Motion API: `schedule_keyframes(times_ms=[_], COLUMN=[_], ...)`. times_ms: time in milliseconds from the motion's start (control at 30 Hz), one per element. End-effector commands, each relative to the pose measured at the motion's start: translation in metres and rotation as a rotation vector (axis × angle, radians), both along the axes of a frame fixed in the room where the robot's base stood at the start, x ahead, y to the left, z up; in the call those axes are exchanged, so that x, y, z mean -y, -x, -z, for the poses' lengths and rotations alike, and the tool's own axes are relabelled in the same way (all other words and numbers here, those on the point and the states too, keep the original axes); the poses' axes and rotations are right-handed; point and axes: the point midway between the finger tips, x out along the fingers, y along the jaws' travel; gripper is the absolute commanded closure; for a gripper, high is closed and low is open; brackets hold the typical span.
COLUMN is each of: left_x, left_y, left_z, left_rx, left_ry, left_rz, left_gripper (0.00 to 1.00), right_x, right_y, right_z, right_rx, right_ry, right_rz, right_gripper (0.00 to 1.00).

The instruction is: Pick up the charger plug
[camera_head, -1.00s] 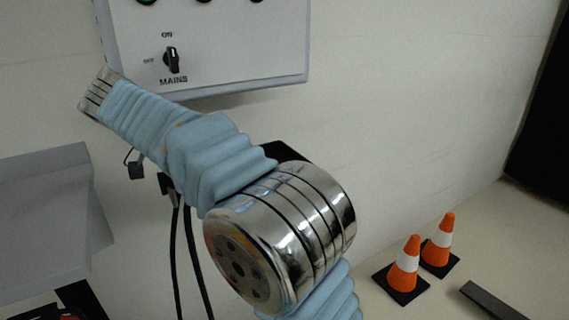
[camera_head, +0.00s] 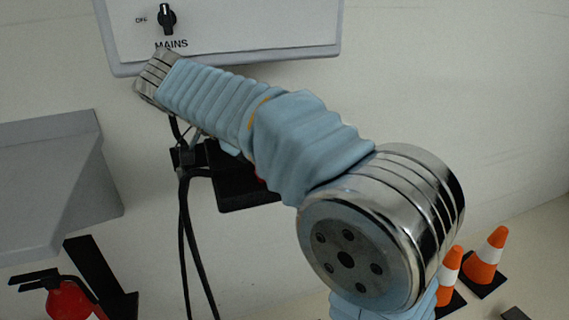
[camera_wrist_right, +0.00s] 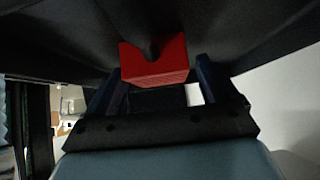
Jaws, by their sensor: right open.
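My right gripper (camera_wrist_right: 160,74) is open in the right wrist view, with two dark blue fingers. A red block (camera_wrist_right: 153,62) with a V-shaped notch shows between and just beyond the fingertips; whether they touch it is unclear. In the head view my right arm hides most of the area in front of the wall. Behind it a black fitting (camera_head: 190,157) shows with black cables (camera_head: 190,235) hanging down. A black square part (camera_head: 240,192) with a speck of red is partly hidden there. I cannot tell which part is the charger plug. My left gripper is not in view.
A wall box (camera_head: 235,35) marked MAINS is above my arm. A grey ledge (camera_head: 50,170) juts out at the left, with a red fire extinguisher (camera_head: 68,300) below. Orange cones (camera_head: 487,262) stand at the lower right. The wall at right is bare.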

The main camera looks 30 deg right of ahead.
Motion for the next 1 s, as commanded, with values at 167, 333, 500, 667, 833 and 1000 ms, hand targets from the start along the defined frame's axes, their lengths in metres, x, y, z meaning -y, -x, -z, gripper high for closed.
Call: schedule_keyframes(times_ms=[167,333,500,667,833,1000], left_x=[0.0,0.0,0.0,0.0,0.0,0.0], left_y=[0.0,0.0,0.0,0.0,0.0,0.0], left_z=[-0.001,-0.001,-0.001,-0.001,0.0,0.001], left_rx=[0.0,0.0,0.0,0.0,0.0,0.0], left_ry=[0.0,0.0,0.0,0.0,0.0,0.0], left_rz=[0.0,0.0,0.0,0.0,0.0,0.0], left_gripper=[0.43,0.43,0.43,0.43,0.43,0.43], right_x=[0.0,0.0,0.0,0.0,-0.001,-0.005], right_y=[0.0,0.0,0.0,0.0,0.003,0.016], right_z=[-0.001,-0.001,-0.001,-0.001,-0.005,-0.018], right_rx=[0.0,0.0,0.001,0.001,0.002,0.002], right_ry=[0.0,0.0,0.0,0.0,-0.001,-0.001], right_rz=[0.0,0.0,0.001,0.001,-0.001,-0.004], right_gripper=[0.32,0.58,0.81,0.81,0.81,0.81])
